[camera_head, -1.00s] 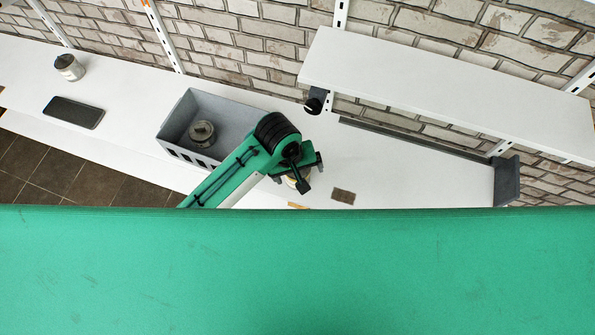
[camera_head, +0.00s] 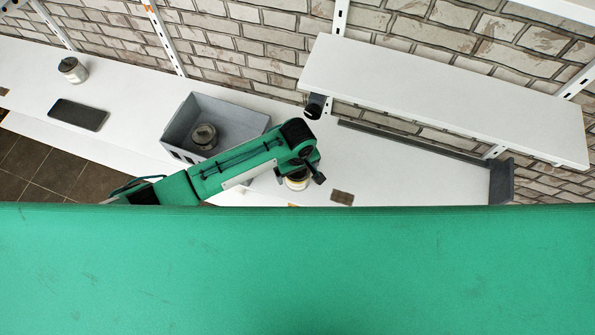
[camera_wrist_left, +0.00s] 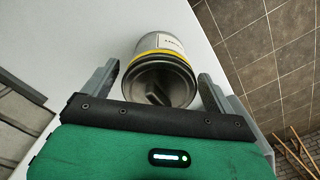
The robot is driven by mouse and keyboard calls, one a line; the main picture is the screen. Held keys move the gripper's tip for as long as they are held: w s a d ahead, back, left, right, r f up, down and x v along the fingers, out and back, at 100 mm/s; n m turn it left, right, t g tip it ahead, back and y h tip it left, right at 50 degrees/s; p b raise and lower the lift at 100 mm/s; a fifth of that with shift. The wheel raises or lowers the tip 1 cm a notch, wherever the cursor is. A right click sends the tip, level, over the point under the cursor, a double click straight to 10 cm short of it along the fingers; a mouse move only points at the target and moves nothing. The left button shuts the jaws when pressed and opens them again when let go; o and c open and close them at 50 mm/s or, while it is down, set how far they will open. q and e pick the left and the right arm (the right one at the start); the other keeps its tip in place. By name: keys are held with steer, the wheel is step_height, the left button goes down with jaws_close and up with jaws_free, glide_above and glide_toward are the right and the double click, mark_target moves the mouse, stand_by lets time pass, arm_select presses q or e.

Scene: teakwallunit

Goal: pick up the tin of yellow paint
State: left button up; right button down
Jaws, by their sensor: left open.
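The tin of yellow paint (camera_wrist_left: 160,72) is a grey metal can with a yellow band and a white label, standing on the white worktop. In the left wrist view it lies between the two spread fingers of my left gripper (camera_wrist_left: 158,76), with a visible gap to the right finger. In the head view the tin (camera_head: 298,183) shows only partly below my left gripper (camera_head: 310,166), which hides the rest of it. My left gripper is open, with nothing clamped. My right gripper is not in view.
A grey bin (camera_head: 234,118) holding another tin (camera_head: 203,136) stands left of my left gripper. A dark flat object (camera_head: 77,114) and a third tin (camera_head: 73,70) are farther left. A white shelf (camera_head: 440,100) hangs at the back right. The worktop right of the gripper is mostly clear.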

arm_select(q)
steer(key=shift+f, duration=0.5)
steer(key=c, duration=1.3)
steer(key=shift+r, duration=0.1)
